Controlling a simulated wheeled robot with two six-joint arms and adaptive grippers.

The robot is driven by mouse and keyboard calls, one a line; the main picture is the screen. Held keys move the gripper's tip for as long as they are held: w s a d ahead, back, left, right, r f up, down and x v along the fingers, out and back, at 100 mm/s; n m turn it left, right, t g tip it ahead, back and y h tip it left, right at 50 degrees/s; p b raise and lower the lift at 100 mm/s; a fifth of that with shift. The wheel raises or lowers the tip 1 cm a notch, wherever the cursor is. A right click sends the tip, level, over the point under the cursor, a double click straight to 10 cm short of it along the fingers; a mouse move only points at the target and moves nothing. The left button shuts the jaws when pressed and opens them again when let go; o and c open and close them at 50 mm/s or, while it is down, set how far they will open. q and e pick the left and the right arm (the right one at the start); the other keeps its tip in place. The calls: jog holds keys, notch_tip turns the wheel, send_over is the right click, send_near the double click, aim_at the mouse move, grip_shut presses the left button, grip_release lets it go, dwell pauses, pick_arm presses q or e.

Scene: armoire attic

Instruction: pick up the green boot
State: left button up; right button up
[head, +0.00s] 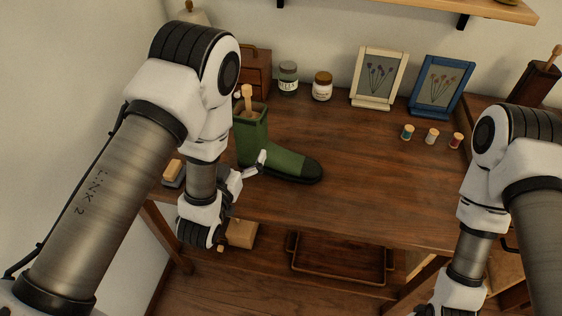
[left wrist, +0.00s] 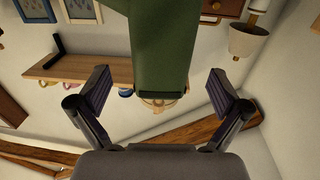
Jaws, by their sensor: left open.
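The green boot (head: 287,166) stands upright on the wooden table, its dark toe pointing right. A light wooden piece (head: 247,97) sticks up out of its shaft. My left gripper (head: 256,168) is open on the near side of the boot, close to its ankle. In the left wrist view the boot (left wrist: 160,42) hangs in from the top, between the two spread fingers of my left gripper (left wrist: 159,80), with space on both sides. My left arm covers part of the boot's near left side. My right arm shows at the right, but its gripper is out of the picture.
The wooden table (head: 370,180) is clear to the right of the boot. Behind the boot stand a green jar (head: 288,79), a brown jar (head: 322,87), a cream frame (head: 378,78) and a blue frame (head: 440,87). Thread spools (head: 432,136) stand at right. A wooden tray (head: 340,262) sits below.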

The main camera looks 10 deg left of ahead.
aim_at(247, 139)
pick_arm(q)
jog(key=w, duration=0.2)
jog(key=w+p, duration=0.1)
jog(key=w, duration=0.1)
jog(key=w+d, duration=0.1)
jog(key=w, duration=0.1)
jog(key=shift+w+r, duration=0.1)
jog(key=shift+w, duration=0.55)
jog(key=c, duration=1.6)
jog(key=shift+c, duration=0.7)
jog(key=shift+p, duration=0.3)
